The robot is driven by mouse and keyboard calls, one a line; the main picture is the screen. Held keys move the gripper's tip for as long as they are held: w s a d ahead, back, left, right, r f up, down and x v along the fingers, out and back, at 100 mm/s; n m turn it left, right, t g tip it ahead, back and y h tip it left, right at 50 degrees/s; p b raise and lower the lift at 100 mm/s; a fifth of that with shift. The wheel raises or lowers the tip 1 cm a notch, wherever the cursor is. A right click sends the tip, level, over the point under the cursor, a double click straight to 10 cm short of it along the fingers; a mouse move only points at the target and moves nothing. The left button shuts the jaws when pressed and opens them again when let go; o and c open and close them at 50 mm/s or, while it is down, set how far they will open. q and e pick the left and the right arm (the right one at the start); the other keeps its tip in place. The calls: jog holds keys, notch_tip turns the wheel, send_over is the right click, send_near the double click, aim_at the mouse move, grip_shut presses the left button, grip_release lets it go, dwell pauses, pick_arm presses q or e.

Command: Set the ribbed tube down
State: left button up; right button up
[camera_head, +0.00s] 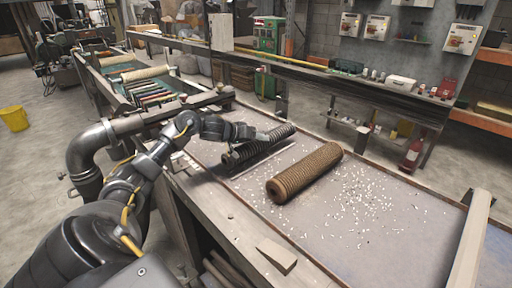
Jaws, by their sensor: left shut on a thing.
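A dark ribbed tube (275,134) lies lengthwise over the grey worktable (390,225), slanting from lower left to upper right. My left gripper (262,137) reaches in from the left and is shut on the dark ribbed tube near its middle. The gripper hides part of the tube. A dark strip of shadow lies just below the tube; I cannot tell whether it touches the table. A thicker brown ribbed roll (305,172) lies on the table to its right, apart from it. My right gripper is not in view.
Small white pellets are scattered around the brown roll. A wooden block (277,256) sits at the table's near edge. A raised wooden bar (470,243) stands at right. A shelf with small items runs along the back. The front right of the table is mostly clear.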

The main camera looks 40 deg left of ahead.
pick_arm(q)
notch_tip(320, 180, down, 3)
jog(key=shift+w+a+f+p, duration=0.1)
jog(key=shift+a+f+p, duration=0.1)
jog(key=shift+p, duration=0.1)
jog(key=shift+d, duration=0.1)
jog(key=o, duration=1.2)
jog(key=shift+f, duration=0.1)
